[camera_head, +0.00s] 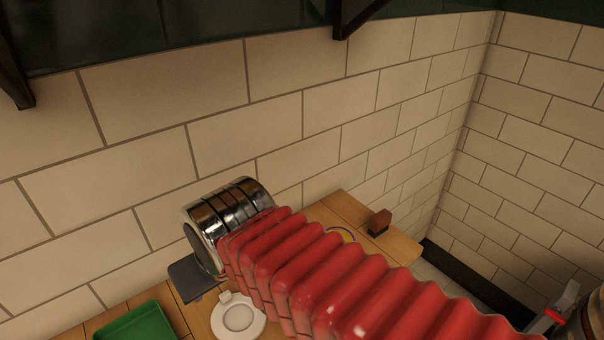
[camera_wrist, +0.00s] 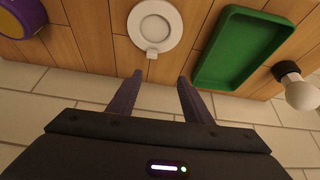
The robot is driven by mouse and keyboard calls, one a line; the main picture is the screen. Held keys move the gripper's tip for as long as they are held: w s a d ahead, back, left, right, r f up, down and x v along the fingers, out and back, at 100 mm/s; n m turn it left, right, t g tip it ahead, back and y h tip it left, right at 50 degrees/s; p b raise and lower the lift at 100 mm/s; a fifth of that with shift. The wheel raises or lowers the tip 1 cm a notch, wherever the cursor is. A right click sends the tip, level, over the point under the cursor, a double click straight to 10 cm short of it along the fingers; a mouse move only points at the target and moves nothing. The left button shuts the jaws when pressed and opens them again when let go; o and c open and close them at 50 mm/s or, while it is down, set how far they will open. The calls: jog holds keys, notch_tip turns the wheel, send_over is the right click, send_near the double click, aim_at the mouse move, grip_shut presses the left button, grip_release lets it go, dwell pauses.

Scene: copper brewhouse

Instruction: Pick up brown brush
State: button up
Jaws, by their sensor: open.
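A small brown block-shaped thing, which looks like the brown brush (camera_head: 378,222), sits on the wooden counter near its right end, close to the tiled wall, in the head view. I cannot make out its bristles. It does not show in the wrist view. My gripper (camera_wrist: 160,82) is open and empty in the wrist view, its two dark fingers spread apart. The fingertips are near a white round dish with a tab (camera_wrist: 155,26). My red ribbed arm crosses the head view, and the brush lies to the right of my wrist, beyond the arm.
A green tray (camera_wrist: 242,50) lies beside the white dish and also shows in the head view (camera_head: 140,325). A white bulb-shaped thing (camera_wrist: 298,90) is at the wrist view's right edge. A purple and yellow round thing (camera_wrist: 24,17) is at its left. Tiled walls bound the counter.

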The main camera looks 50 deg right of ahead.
jog(key=w+d+r+m+g+h, duration=0.15)
jog(key=d+m, duration=0.35)
jog(key=d, duration=0.5)
jog(key=m+g+h, duration=0.3)
jog(key=m+g, duration=0.2)
jog(key=m, duration=0.9)
send_near(381, 215)
notch_tip(381, 215, up, 3)
jog(key=shift+s+a+r, duration=0.1)
jog(key=shift+a+r, duration=0.05)
jog(key=shift+a, duration=0.2)
jog(key=shift+y, duration=0.25)
jog(key=shift+x, duration=4.3)
jog(key=shift+w+x, duration=0.1)
jog(key=shift+x, duration=1.2)
jog(key=shift+w+x, duration=0.15)
jog(key=shift+x, duration=1.15)
jog(key=shift+a, duration=0.1)
